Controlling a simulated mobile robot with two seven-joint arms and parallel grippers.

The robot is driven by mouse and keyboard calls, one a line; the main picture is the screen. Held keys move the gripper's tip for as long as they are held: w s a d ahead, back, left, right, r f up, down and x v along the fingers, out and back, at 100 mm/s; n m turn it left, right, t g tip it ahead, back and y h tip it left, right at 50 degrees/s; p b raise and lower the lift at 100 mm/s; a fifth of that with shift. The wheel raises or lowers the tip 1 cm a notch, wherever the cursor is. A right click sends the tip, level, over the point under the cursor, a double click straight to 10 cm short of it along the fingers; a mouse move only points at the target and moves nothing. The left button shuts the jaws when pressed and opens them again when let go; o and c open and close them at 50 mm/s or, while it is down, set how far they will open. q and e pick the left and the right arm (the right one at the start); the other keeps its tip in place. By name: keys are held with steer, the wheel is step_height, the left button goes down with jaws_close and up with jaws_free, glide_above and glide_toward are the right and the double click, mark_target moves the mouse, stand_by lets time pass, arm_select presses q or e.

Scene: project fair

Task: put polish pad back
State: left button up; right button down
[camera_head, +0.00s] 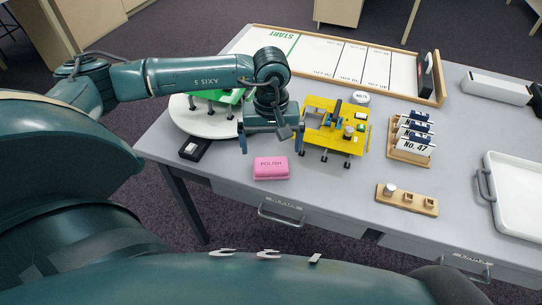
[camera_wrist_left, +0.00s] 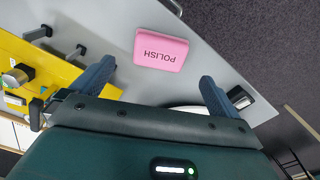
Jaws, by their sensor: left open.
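The polish pad (camera_head: 271,168) is a pink block marked POLISH, lying on the grey table (camera_head: 335,190) near its front edge. It also shows in the left wrist view (camera_wrist_left: 161,50), flat and fully visible beyond the fingertips. My left gripper (camera_head: 270,146) is open and empty, its fingers spread just behind and above the pad in the head view. In the left wrist view the two fingers (camera_wrist_left: 157,74) point toward the pad, apart from it, with the pad between their lines. My right gripper is not in view.
A yellow board (camera_head: 335,137) on dark legs stands right of the gripper. A white round plate (camera_head: 205,126) carries a green piece. A small black tray (camera_head: 194,149) lies left of the pad. A wooden block with sockets (camera_head: 407,200) and a white tray (camera_head: 512,180) are farther right.

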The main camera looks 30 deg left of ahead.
mark_target(271, 164)
arm_select(q)
steer(key=s+d+r+n+g+h, duration=0.2)
steer(key=s+d+h, duration=0.3)
steer(key=d, duration=0.5)
steer(key=s+d+r+n+g+h, duration=0.1)
steer(key=s+d+n+h, duration=0.3)
steer(key=d, duration=0.7)
steer(key=d+r+n+t+h, duration=0.5)
steer(key=d+r+n+h, duration=0.3)
steer(key=n+h, duration=0.55)
steer(key=w+a+f+n+t+y, duration=0.3)
steer(key=n+t+y, duration=0.35)
steer(key=n, duration=0.75)
steer(key=w+a+f+n+t+y, duration=0.2)
steer(key=a+n+t+y, duration=0.5)
steer(key=n, duration=0.7)
steer(key=s+a+f+n+g+y, duration=0.2)
steer(key=s+f+n, duration=0.2)
steer(key=f+n, duration=0.3)
steer(key=s+a+f+n+g+y, duration=0.2)
steer(key=s+a+f+n, duration=0.1)
steer(key=f+n, duration=0.5)
steer(key=shift+s+f+y, duration=0.15)
steer(key=shift+s+y, duration=0.15)
steer(key=shift+s, duration=0.3)
